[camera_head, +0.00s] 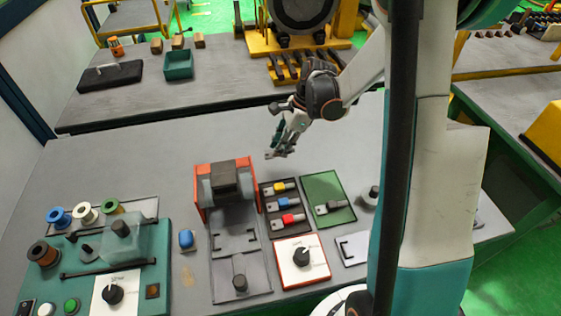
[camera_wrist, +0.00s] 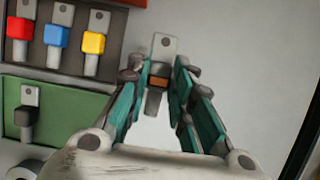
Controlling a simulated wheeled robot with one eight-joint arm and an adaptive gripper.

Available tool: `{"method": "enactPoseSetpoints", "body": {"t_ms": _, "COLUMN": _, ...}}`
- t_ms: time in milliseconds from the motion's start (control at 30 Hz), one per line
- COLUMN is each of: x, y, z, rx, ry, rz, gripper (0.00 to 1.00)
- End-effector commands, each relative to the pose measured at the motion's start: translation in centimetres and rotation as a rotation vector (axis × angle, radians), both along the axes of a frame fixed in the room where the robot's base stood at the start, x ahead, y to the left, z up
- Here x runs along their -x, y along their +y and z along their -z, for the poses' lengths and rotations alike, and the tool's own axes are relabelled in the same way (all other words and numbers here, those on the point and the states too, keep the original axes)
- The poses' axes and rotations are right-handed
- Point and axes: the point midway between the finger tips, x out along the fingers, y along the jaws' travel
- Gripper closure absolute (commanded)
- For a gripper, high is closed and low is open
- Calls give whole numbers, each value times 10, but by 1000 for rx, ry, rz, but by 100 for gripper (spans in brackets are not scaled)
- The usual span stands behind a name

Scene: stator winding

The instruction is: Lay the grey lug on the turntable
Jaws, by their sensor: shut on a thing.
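My gripper (camera_wrist: 155,80) is shut on a lug (camera_wrist: 164,45) in the wrist view. The lug has a pale metal tab with a hole, and its dark body shows an orange-brown patch between the fingers.
A dark tray (camera_head: 267,207) holds yellow, blue and red lugs. An orange-sided fixture (camera_head: 201,188) stands left of it. A white panel with a dark knob (camera_head: 290,272) lies in front.

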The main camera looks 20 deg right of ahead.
Motion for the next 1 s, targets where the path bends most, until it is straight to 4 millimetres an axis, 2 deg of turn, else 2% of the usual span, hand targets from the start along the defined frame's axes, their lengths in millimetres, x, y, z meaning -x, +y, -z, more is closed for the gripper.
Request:
{"method": "enactPoseSetpoints", "body": {"t_ms": 33, "x": 0, "y": 0, "z": 8, "rx": 0, "ry": 0, "rz": 0, "gripper": 100}}
{"method": "enactPoseSetpoints", "body": {"t_ms": 267, "x": 0, "y": 0, "z": 21, "rx": 0, "ry": 0, "rz": 0, "gripper": 100}}
{"method": "enactPoseSetpoints", "body": {"t_ms": 500, "x": 0, "y": 0, "z": 54, "rx": 0, "ry": 0, "rz": -1, "gripper": 100}}
{"method": "enactPoseSetpoints", "body": {"t_ms": 933, "x": 0, "y": 0, "z": 61, "rx": 0, "ry": 0, "rz": -1, "gripper": 100}}
{"method": "enactPoseSetpoints", "body": {"t_ms": 967, "x": 0, "y": 0, "z": 60, "rx": 0, "ry": 0, "rz": -1, "gripper": 72}}
{"method": "enactPoseSetpoints", "body": {"t_ms": 1000, "x": 0, "y": 0, "z": 59, "rx": 0, "ry": 0, "rz": -1, "gripper": 63}}
